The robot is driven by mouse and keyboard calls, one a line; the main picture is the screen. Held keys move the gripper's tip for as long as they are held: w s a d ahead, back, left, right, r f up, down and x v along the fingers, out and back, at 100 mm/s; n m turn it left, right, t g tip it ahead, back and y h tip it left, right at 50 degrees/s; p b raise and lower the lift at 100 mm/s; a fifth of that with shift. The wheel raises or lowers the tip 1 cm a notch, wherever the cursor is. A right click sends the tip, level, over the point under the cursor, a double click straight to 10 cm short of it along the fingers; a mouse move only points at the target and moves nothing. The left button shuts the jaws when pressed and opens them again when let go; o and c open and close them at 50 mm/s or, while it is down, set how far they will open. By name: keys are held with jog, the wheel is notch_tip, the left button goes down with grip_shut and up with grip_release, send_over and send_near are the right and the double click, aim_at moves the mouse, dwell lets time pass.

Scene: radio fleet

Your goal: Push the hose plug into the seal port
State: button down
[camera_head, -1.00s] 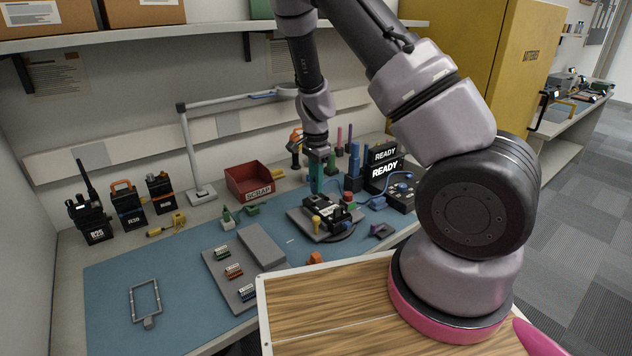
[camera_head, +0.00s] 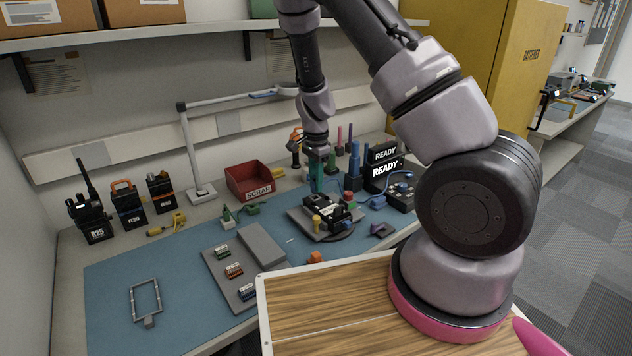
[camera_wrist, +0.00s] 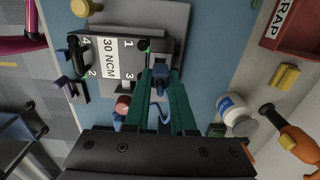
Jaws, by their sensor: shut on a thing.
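My gripper (camera_head: 317,189) is over the back of the black radio (camera_head: 327,212) in the head view, its green fingers pointing down. In the wrist view my gripper (camera_wrist: 160,84) is shut on the blue hose plug (camera_wrist: 160,74), which sits between the fingertips. The plug's tip is close to the edge of the radio (camera_wrist: 130,52), which has a white label reading 30 NCM. A dark round fitting (camera_wrist: 144,45) shows just beyond the plug. I cannot tell whether this is the seal port, or whether the plug touches it.
The radio lies on a grey fixture (camera_head: 297,214) on the blue mat (camera_head: 190,293). A red scrap bin (camera_head: 246,181) stands behind it at left. Boxes with READY signs (camera_head: 384,172) and several coloured posts stand close on the right. The left of the mat has free room.

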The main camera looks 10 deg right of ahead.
jog(key=shift+f, duration=1.1)
dwell(2.1)
jog(key=shift+c, duration=1)
grip_release()
jog(key=shift+r, duration=0.1)
jog(key=shift+r, duration=2.45)
